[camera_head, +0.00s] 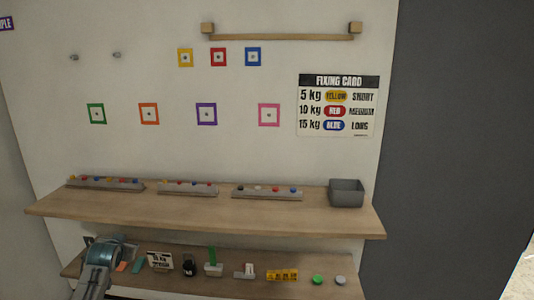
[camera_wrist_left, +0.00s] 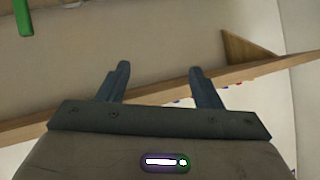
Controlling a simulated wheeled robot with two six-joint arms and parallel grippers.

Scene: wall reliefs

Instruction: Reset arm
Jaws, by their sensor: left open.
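My left gripper (camera_wrist_left: 159,70) is open in the left wrist view, with its two dark fingers apart and nothing between them. In the head view my left arm rises from the bottom left, and its hand is at the left end of the lower shelf (camera_head: 210,285), below the upper shelf (camera_head: 200,213). The fingers are hard to make out there. A wooden edge (camera_wrist_left: 270,68) crosses behind the fingers in the wrist view. My right gripper is in neither view.
The lower shelf holds a small sign (camera_head: 160,261), a dark jar (camera_head: 190,266), a green upright piece (camera_head: 212,255), a yellow block (camera_head: 283,275) and round pieces. The upper shelf bears trays of coloured pieces and a grey bin (camera_head: 346,193). A fixing card (camera_head: 338,106) and coloured squares are on the wall.

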